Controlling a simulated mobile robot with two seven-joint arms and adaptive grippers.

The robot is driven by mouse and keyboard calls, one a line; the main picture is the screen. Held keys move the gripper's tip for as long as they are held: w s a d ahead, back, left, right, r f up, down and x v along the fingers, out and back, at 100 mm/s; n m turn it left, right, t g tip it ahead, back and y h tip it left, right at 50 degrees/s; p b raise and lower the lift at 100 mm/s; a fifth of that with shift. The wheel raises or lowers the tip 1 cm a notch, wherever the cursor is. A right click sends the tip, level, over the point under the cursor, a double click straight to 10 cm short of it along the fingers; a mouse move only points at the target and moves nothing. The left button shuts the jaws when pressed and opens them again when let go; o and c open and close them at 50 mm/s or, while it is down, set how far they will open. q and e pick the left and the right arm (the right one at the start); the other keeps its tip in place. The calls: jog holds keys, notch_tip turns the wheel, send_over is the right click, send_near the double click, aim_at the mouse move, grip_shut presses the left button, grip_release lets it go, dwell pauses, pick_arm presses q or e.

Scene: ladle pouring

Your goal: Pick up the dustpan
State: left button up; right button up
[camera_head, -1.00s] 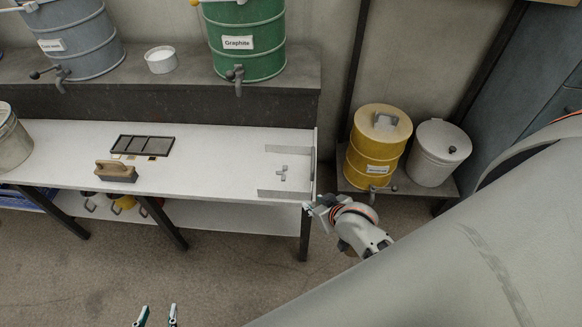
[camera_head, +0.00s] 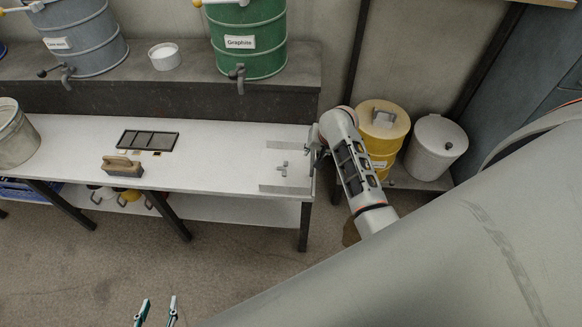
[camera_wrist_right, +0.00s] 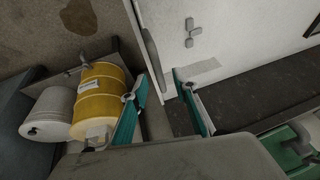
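No dustpan stands out clearly. The likeliest candidate is the low pale-grey walled piece (camera_head: 283,189) at the right end of the white table, open to the left; I cannot tell whether it is separate from the table. A long grey piece (camera_wrist_right: 152,48) runs along that table end in the right wrist view. My right gripper (camera_head: 317,154) is at this end; in its wrist view its teal fingers (camera_wrist_right: 167,98) are apart with nothing held between them. My left gripper (camera_head: 157,302) is open and empty at the bottom, far in front of the table.
On the white table (camera_head: 215,155) are a wooden-backed brush (camera_head: 122,167), a dark slotted tray (camera_head: 147,140), small grey blocks (camera_head: 282,171) and a metal bucket (camera_head: 14,140). A yellow drum (camera_head: 394,118) and a pale lidded bin (camera_head: 436,146) stand right of the table.

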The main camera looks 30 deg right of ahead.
aim_at(313, 155)
jog(key=x, duration=0.4)
jog(key=shift+d+f, duration=0.1)
jog(key=shift+f, duration=0.1)
jog(key=shift+f, duration=0.25)
dwell(0.6)
jog(key=shift+w, duration=0.1)
grip_shut()
